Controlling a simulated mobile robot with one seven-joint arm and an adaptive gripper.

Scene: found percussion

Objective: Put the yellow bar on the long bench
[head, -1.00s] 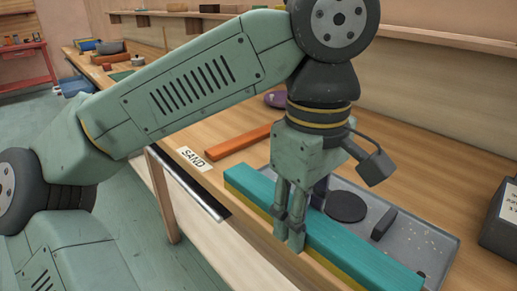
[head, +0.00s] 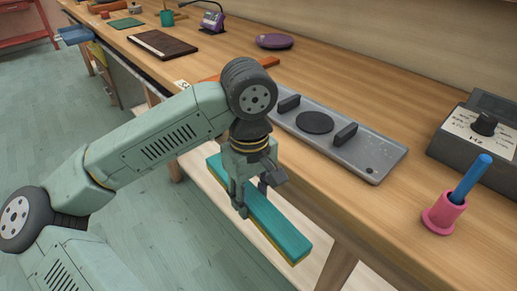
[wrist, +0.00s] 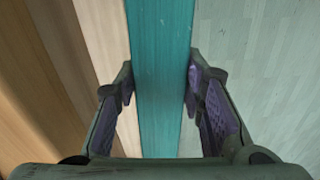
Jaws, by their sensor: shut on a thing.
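A long bar (head: 277,224) has a teal top and a yellow layer along its lower side. My gripper (head: 240,206) is shut on it near its middle. In the head view the bar hangs in front of the long bench (head: 385,205), beyond its front edge, roughly parallel to it. The wrist view shows the bar's teal top (wrist: 160,60) between both fingers, with wood on the left and floor on the right. The underside of the bar is hidden.
On the bench are a grey tray (head: 375,160) with a black disc and two dark blocks, a partly hidden orange bar (head: 268,62), a purple disc (head: 275,41), a pink holder (head: 441,214) with a blue rod, and a dial box (head: 470,135). Bare wood lies in front of the tray.

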